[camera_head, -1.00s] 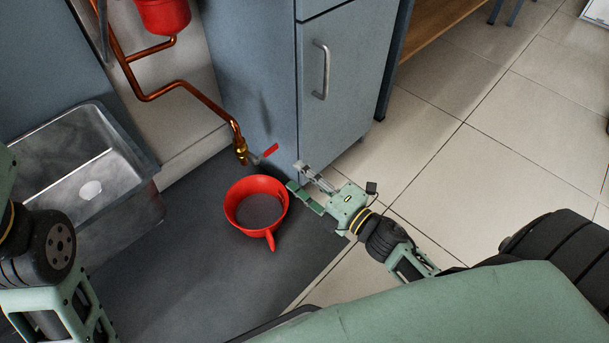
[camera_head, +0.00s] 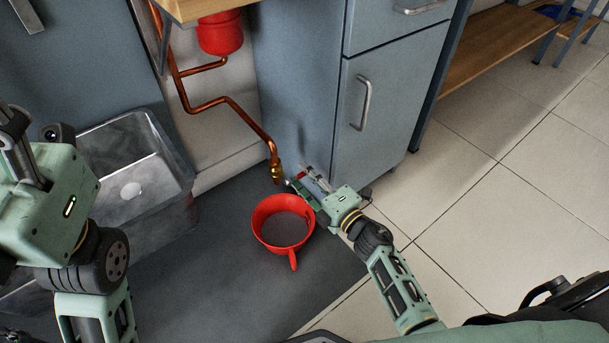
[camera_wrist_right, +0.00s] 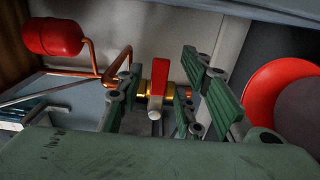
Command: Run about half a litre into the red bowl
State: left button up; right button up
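The red bowl (camera_head: 260,235), with a stub handle toward me, stands on the dark mat just below and right of the brass tap (camera_head: 276,172). Its inside looks dark grey; I cannot tell whether it holds water. It also shows at the right of the wrist view (camera_wrist_right: 258,92). My right gripper (camera_head: 308,181) is at the tap's red lever (camera_head: 301,176). In the wrist view the lever (camera_wrist_right: 160,76) stands between the spread green fingers, with gaps on both sides. No stream of water is visible. My left gripper (camera_head: 18,135) is at the left edge, its fingertips unclear.
A copper pipe (camera_head: 216,102) runs down from a red tank (camera_head: 221,36) to the tap. A grey cabinet (camera_head: 385,110) stands close behind my right gripper. A metal sink (camera_head: 133,180) is at the left. The tiled floor (camera_head: 480,190) at the right is clear.

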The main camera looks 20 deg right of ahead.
jog(key=shift+x, duration=0.85)
grip_shut()
